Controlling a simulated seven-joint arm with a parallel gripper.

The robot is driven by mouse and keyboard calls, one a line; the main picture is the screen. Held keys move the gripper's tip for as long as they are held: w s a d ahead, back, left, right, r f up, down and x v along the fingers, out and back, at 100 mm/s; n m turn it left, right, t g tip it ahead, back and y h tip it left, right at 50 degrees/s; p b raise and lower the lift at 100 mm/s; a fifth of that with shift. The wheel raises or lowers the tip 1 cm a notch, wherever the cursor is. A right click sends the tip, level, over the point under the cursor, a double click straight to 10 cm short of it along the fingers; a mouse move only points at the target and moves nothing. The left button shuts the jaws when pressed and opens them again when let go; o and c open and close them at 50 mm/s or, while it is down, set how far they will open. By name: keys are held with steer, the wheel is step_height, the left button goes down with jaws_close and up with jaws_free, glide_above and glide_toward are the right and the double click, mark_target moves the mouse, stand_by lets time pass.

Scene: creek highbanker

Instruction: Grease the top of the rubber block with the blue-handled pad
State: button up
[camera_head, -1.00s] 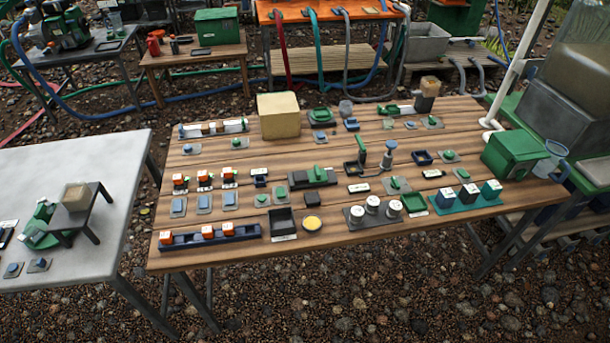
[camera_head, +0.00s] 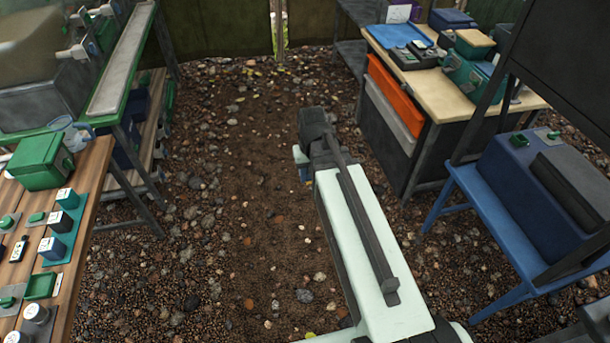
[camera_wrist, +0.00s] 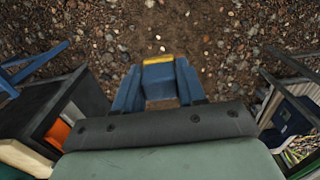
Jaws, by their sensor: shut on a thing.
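My gripper (camera_wrist: 158,90) is shut on a blue piece with a yellow strip along its far edge, which looks like the blue-handled pad (camera_wrist: 158,76). It is held between the two blue fingers over bare gravel, away from any table. In the head view the gripper end (camera_head: 303,165) is partly hidden behind my dark wrist, and only a bit of blue and yellow shows. I cannot make out the rubber block in either current view. Only the right end of the wooden table (camera_head: 62,228) shows, at the left of the head view.
On that table are a green box (camera_head: 40,161) and a teal rack (camera_head: 76,226) with white-topped blocks. At right stand a pale-topped bench (camera_head: 432,92) with boxes and a blue stand (camera_head: 470,205) with a large blue case (camera_head: 530,185). Gravel between them is open.

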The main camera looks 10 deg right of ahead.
steer(key=s+a+r+n, duration=0.1)
steer(key=s+a+n, duration=0.3)
steer(key=a, duration=1.1)
steer(key=s+a+n, duration=0.2)
steer(key=s+a, duration=0.3)
steer(key=a, duration=1)
steer(key=s+a+r+n, duration=0.1)
steer(key=s+a+n, duration=0.35)
steer(key=a, duration=1.05)
steer(key=s+a+r+n, duration=0.2)
steer(key=s+a+n, duration=0.3)
steer(key=s+a, duration=1.5)
steer(key=s+a+r+n, duration=0.2)
steer(key=s+a+n, duration=0.3)
steer(key=s+a, duration=1.45)
steer(key=s+a+n, duration=0.1)
steer(key=a+n, duration=0.9)
steer(key=n, duration=0.5)
steer(key=shift+s+a+r, duration=0.15)
steer(key=shift+s+r, duration=0.2)
steer(key=shift+r, duration=0.1)
